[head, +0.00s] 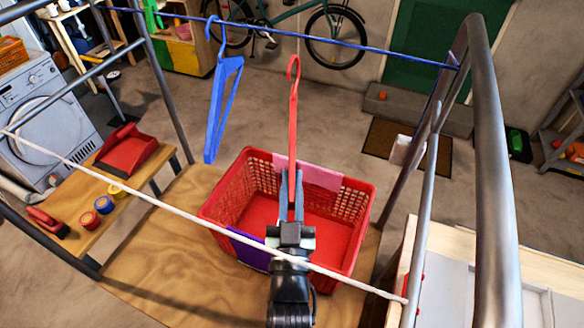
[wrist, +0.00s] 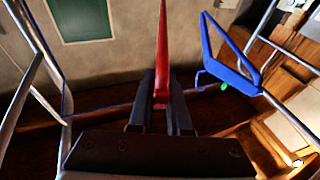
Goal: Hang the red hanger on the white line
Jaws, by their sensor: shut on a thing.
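My gripper (head: 291,182) is shut on the red hanger (head: 293,110), which stands upright and edge-on with its hook at the top. The wrist view also shows the red hanger (wrist: 162,50) between the dark fingers (wrist: 162,98). The white line (head: 150,199) slopes from the left edge down to the frame at the lower right. It crosses the picture near my wrist, below the fingertips. The hanger appears beyond the white line, apart from it, with its hook free. The hanger's lower part is hidden by the fingers.
A blue hanger (head: 221,105) hangs on the blue line (head: 330,43) farther back. A red basket (head: 360,215) with cloths stands beneath my gripper. Grey metal posts (head: 492,150) bound the rack at both sides. A bench at left holds a red dustpan-like thing (head: 127,150) and small tins.

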